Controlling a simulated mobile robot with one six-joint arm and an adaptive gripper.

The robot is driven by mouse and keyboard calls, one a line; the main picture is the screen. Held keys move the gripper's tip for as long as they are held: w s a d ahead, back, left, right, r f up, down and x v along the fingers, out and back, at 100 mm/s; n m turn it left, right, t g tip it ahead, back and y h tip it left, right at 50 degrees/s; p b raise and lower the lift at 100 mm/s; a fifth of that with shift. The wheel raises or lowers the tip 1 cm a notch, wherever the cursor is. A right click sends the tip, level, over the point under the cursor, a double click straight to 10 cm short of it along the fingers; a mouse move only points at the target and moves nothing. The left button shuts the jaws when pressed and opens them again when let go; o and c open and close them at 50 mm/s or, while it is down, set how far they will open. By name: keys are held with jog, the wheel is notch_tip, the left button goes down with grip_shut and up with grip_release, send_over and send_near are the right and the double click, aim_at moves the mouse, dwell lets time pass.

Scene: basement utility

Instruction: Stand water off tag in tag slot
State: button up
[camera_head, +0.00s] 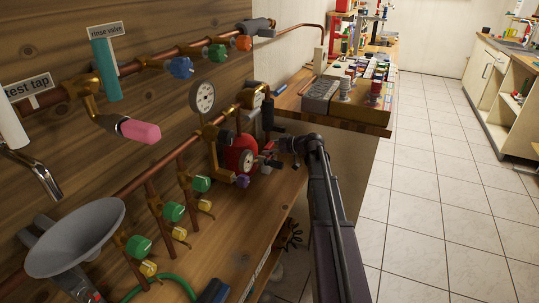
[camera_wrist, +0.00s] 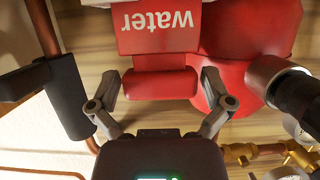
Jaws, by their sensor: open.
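The red water off tag (camera_wrist: 162,38) shows in the wrist view with the white word "water" upside down. A thicker red grip block (camera_wrist: 160,84) is at its lower end. My gripper (camera_wrist: 160,92) is open, with one finger on each side of the block; I see no clear closing on it. In the head view my gripper (camera_head: 280,147) is beside the red tank (camera_head: 240,155), and the tag is too small to make out for certain there. I cannot make out the tag slot in either view.
In the wrist view a red rounded body (camera_wrist: 240,40) is close behind the right finger, with a black cylinder (camera_wrist: 290,88) and brass fittings (camera_wrist: 270,152) nearby. In the head view a pressure gauge (camera_head: 203,97), copper pipes and green valves (camera_head: 139,247) crowd the left. The tiled floor (camera_head: 430,190) is clear.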

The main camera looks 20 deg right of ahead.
jog(key=shift+c, duration=0.2)
jog(key=c, duration=0.8)
jog(key=shift+r, duration=0.1)
notch_tip(320, 180, up, 7)
jog(key=p, duration=0.7)
jog(key=shift+s+d, duration=0.2)
jog(key=s+d, duration=1.2)
jog(key=shift+s+d, duration=0.15)
jog(key=shift+s, duration=0.05)
